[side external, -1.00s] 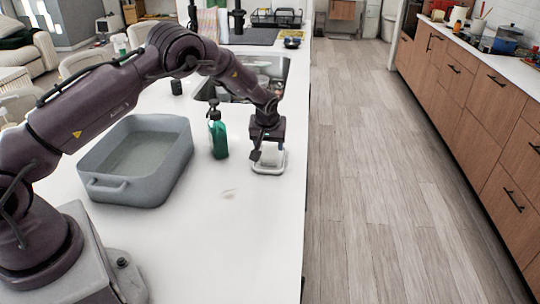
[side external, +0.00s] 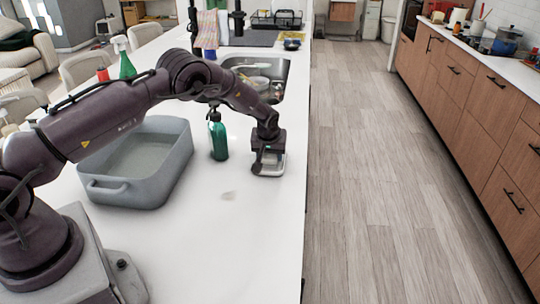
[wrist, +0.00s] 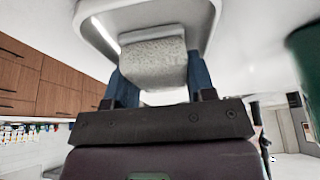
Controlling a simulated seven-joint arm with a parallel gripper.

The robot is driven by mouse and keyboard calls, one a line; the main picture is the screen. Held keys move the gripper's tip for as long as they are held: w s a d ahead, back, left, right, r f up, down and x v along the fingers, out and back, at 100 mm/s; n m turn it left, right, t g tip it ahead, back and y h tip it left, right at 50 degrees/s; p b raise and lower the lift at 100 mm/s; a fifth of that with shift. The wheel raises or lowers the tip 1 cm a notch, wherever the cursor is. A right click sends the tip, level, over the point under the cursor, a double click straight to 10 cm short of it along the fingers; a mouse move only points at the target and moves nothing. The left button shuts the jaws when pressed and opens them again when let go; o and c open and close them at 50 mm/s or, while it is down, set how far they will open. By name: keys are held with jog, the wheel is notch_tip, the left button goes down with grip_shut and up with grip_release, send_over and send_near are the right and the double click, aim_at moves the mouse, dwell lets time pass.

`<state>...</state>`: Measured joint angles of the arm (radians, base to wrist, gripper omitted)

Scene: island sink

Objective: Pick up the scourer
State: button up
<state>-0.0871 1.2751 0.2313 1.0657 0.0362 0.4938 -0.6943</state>
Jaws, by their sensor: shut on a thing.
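The scourer (wrist: 155,62) is a pale grey, rough-textured block, seen in the wrist view between the two blue fingers of my gripper (wrist: 158,88). My gripper is shut on it, with one finger against each side. A white, round-cornered dish (wrist: 88,26) lies just behind the scourer in that view. In the side view my gripper (side external: 268,165) is low over the same dish (side external: 281,167) near the counter's right edge. The scourer is hidden there by the gripper. I cannot tell whether the scourer still touches the dish.
A green soap bottle with a black pump (side external: 218,138) stands close to the left of my gripper. A grey basin (side external: 135,195) lies further left. The sink (side external: 272,92) is behind. Counter in front is mostly clear; its right edge drops to the floor.

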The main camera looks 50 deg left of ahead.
jog(key=shift+r, duration=0.45)
notch_tip(320, 180, up, 3)
jog(key=shift+f, duration=0.15)
jog(key=s+d+r, duration=0.3)
jog(key=s+r, duration=0.6)
jog(key=s, duration=0.4)
jog(key=shift+s+d+r, duration=0.2)
jog(key=shift+s+d, duration=0.1)
jog(key=shift+d, duration=0.05)
